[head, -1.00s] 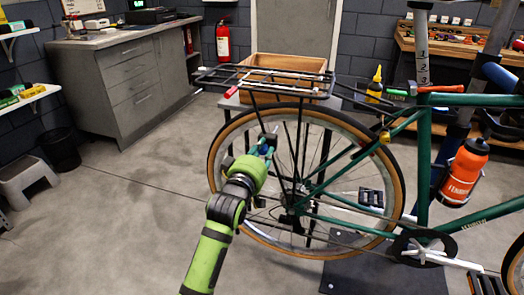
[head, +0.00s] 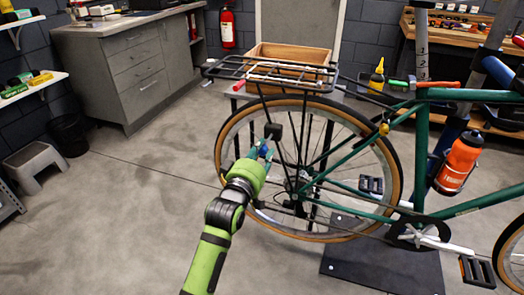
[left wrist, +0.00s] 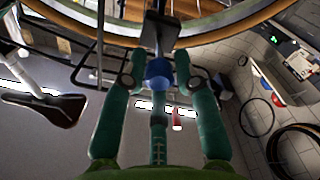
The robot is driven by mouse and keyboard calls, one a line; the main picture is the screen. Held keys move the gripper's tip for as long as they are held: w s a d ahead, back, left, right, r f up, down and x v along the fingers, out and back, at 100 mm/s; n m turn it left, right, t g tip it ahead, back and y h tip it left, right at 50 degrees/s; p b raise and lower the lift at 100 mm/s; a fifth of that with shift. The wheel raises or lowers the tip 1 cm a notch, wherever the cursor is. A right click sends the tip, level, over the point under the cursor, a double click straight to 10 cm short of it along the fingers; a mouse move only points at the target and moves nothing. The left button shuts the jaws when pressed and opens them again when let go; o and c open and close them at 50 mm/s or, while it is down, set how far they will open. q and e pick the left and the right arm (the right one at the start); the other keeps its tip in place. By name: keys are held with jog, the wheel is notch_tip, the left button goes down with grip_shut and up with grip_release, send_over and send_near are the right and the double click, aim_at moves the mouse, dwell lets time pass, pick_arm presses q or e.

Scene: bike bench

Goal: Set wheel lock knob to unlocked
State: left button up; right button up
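A dark grey, block-like piece (head: 273,131) stands out at the bike's rear wheel (head: 223,140). It is probably the wheel lock knob, but its setting cannot be read. My left gripper (head: 263,152) is just below and left of it, with teal fingers pointing at it. In the left wrist view the dark block (left wrist: 160,30) is just beyond the fingertips (left wrist: 160,62) and appears apart from them. A blue rounded piece (left wrist: 159,74) sits between the fingertips; I cannot tell whether it is part of the gripper or held. My right gripper is not in view.
A black rear rack (head: 270,72) is above the wheel. Behind it is a wooden crate (head: 290,52) on a small table. The green frame (head: 421,150) and orange bottle (head: 460,162) are at right. The floor left of the wheel is clear.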

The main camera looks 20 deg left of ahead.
pick_arm(q)
jog(key=shift+s, duration=0.15)
jog(key=shift+s, duration=0.1)
jog(key=s, duration=1.1)
jog(key=shift+s+a, duration=0.2)
jog(key=shift+s, duration=0.2)
